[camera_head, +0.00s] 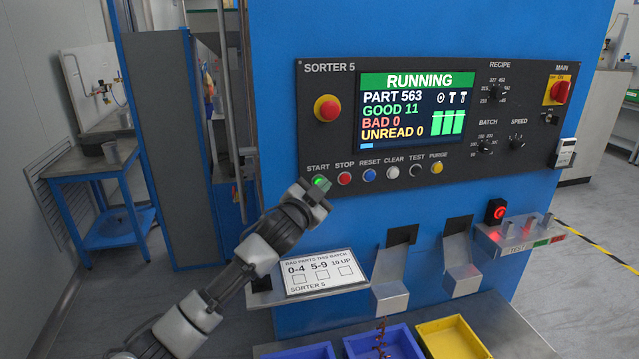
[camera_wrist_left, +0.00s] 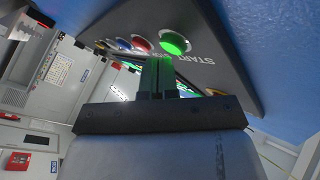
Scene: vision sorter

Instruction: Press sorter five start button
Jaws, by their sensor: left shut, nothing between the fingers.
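The Sorter 5 panel (camera_head: 285,130) is dark grey on a blue cabinet. The green start button (camera_head: 321,182) is lit, at the left end of the button row. My left gripper (camera_head: 318,192) is shut and empty, right at the start button in the head view. In the left wrist view the shut fingers (camera_wrist_left: 158,75) lie just below the glowing start button (camera_wrist_left: 175,42). I cannot tell whether they touch it. My right gripper is not in view.
The red stop button (camera_head: 344,178) sits close beside start, with several more buttons to its right. A red emergency button (camera_head: 327,108) is above. Below are a tally card (camera_head: 318,272), metal chutes (camera_head: 391,297), blue bins (camera_head: 398,343) and a yellow bin (camera_head: 453,338).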

